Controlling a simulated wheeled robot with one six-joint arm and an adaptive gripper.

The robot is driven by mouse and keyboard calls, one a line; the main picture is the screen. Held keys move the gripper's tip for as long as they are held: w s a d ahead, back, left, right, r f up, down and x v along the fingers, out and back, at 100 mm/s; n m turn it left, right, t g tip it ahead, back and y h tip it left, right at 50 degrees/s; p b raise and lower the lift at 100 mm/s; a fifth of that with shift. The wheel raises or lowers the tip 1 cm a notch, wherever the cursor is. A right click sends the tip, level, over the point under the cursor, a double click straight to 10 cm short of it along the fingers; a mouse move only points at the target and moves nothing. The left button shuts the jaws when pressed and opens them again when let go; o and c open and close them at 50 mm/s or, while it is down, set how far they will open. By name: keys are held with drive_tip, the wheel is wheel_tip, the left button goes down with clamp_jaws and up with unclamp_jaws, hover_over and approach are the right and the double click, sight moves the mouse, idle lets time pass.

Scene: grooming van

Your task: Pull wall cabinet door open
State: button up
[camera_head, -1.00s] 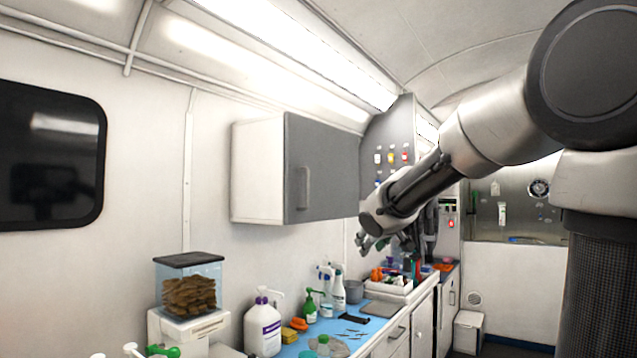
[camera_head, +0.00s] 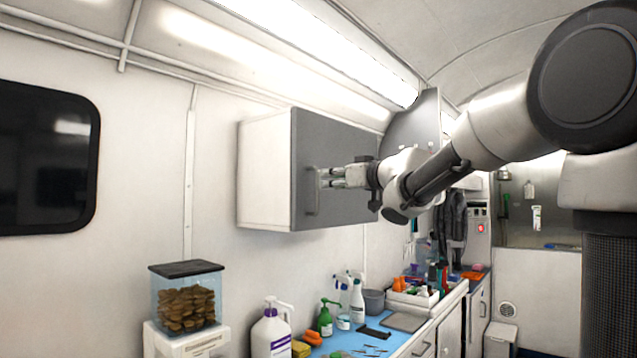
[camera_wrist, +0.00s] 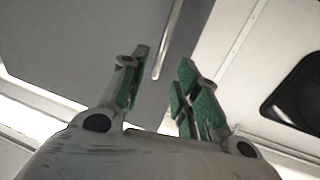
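The wall cabinet (camera_head: 265,172) hangs on the left wall, with a white side and a grey door (camera_head: 345,140) that looks closed. A vertical bar handle (camera_head: 312,192) sits near the door's left edge. My gripper (camera_head: 328,177) is in front of the door, its fingers pointing left at the handle. In the wrist view my gripper (camera_wrist: 160,85) has its two green-padded fingers apart. The handle (camera_wrist: 168,40) shows beyond and between the fingertips there, against the grey door (camera_wrist: 85,45). I cannot tell whether a finger touches it.
Below the cabinet is a counter with a blue mat (camera_head: 345,345), spray bottles (camera_head: 357,298), a white jug (camera_head: 271,330) and a white tray (camera_head: 412,297). A clear container of brown treats (camera_head: 187,300) stands at the left. The space between cabinet and counter is mostly free.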

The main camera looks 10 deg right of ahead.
drive_tip(key=x, duration=0.7)
drive_tip(key=shift+w, duration=0.15)
clamp_jaws()
